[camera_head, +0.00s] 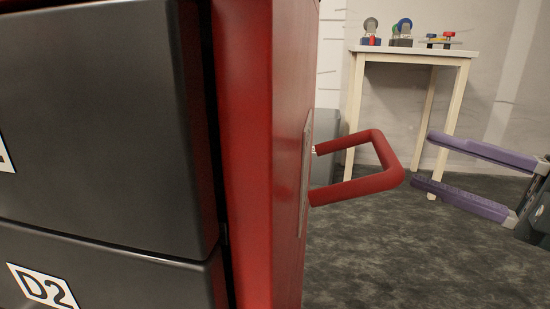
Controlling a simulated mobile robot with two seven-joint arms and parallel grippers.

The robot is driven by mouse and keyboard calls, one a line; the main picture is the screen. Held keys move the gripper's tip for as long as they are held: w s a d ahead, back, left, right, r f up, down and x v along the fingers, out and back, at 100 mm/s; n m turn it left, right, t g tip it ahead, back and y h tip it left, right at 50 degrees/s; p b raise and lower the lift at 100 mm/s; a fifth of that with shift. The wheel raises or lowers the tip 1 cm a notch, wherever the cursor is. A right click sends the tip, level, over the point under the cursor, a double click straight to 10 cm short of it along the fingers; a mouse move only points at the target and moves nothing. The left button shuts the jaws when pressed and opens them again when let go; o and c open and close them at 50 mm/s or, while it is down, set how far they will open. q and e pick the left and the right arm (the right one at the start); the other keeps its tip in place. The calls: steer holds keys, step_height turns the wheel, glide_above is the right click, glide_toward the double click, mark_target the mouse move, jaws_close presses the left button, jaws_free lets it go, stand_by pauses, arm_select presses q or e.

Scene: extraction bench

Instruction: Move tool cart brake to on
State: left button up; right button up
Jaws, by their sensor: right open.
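The red tool cart (245,130) with dark grey drawers (95,110) fills the left of the head view. A red U-shaped handle (385,160) sticks out to the right from a plate on the cart's side; I cannot tell whether it is the brake. My right gripper (422,160) is open and empty at the right, with its two purple fingers pointing left toward the handle's outer end. A small gap shows between the fingertips and the handle. No separate brake lever or on mark is seen. My left gripper is not in view.
A small pale table (430,53) with several small colourful items stands against the back wall. A grey box-like object (325,125) is partly hidden behind the handle. The dark carpet (400,260) below the handle is clear.

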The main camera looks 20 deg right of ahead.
mark_target(377, 147)
steer(key=b+x, duration=0.1)
steer(key=x, duration=0.9)
steer(key=shift+s+a+f, duration=0.1)
steer(key=shift+a, duration=0.05)
jaws_close()
stand_by(1.1)
